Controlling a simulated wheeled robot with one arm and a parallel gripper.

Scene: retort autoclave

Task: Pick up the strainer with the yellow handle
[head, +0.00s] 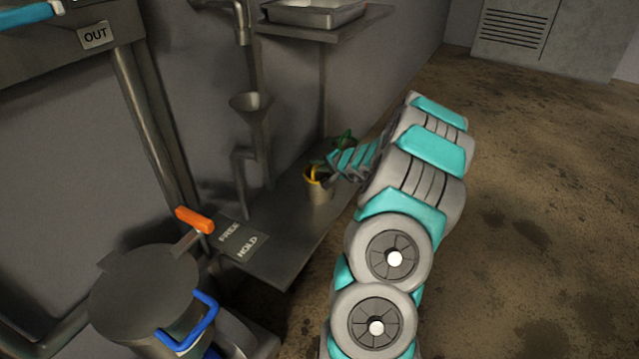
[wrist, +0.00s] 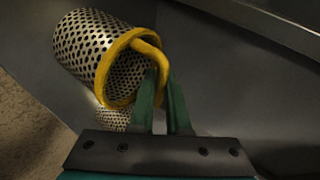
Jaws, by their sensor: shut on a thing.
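The strainer (wrist: 82,50) is a perforated metal basket with a yellow rim and yellow handle. It lies tilted in the wrist view, its open end facing my gripper (wrist: 162,78). The green fingers are shut on the yellow handle (wrist: 146,43), beside the rim. In the head view the strainer (head: 319,190) is at the grey bench, with my gripper (head: 328,179) at its right side. I cannot tell whether its base touches the bench. My fingers hide part of the handle.
The grey bench (head: 285,238) runs along the wall, with a FREE/HOLD plate (head: 240,239) on it. A green item (head: 346,139) is just behind the strainer. A funnel (head: 252,108) and a shelf with a metal tray (head: 315,12) are above. The floor at right is clear.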

